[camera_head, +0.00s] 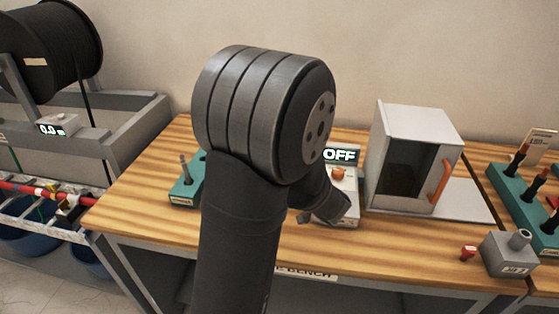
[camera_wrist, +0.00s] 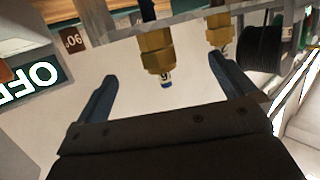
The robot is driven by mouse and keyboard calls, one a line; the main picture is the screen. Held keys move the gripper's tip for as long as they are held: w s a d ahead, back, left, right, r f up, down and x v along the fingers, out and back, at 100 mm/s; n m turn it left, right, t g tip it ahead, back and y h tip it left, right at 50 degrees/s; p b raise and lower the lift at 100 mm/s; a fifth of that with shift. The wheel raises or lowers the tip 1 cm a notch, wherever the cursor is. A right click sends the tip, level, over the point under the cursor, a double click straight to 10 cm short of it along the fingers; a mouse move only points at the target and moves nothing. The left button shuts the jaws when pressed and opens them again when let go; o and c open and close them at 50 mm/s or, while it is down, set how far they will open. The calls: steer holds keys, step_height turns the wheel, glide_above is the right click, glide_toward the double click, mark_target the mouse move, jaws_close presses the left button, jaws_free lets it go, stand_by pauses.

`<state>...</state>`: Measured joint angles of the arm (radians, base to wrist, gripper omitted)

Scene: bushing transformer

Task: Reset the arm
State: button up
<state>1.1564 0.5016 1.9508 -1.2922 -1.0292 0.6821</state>
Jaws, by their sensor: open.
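My arm fills the middle of the head view, its thick dark joint raised above the bench. My gripper shows in the wrist view (camera_wrist: 161,68), with its two dark fingers spread apart and nothing between them in contact. In the head view the gripper is mostly hidden behind my arm. Beyond the fingers in the wrist view is a brass fitting (camera_wrist: 157,58) with a blue-and-white tip marked with a character. A second brass fitting (camera_wrist: 220,30) is near the right finger. I cannot tell whether either is close to the fingers.
A box with an OFF display (camera_head: 340,154) stands on the wooden bench (camera_head: 140,205) just right of my arm. A white cabinet (camera_head: 413,115) with an orange handle is beside it. A teal stand (camera_head: 185,192), a black cable spool (camera_head: 45,50) and a grey box (camera_head: 508,254) are around.

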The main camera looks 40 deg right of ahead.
steer(key=shift+s+a+r, duration=0.1)
steer(key=shift+s+r, duration=0.05)
steer(key=shift+s, duration=0.35)
steer(key=w+f+m+h, duration=0.1)
steer(key=w, duration=0.4)
steer(key=shift+w+d+f, duration=0.25)
steer(key=shift+w+d, duration=0.15)
steer(key=shift+d+n+y, duration=0.1)
steer(key=shift+n+y, duration=0.2)
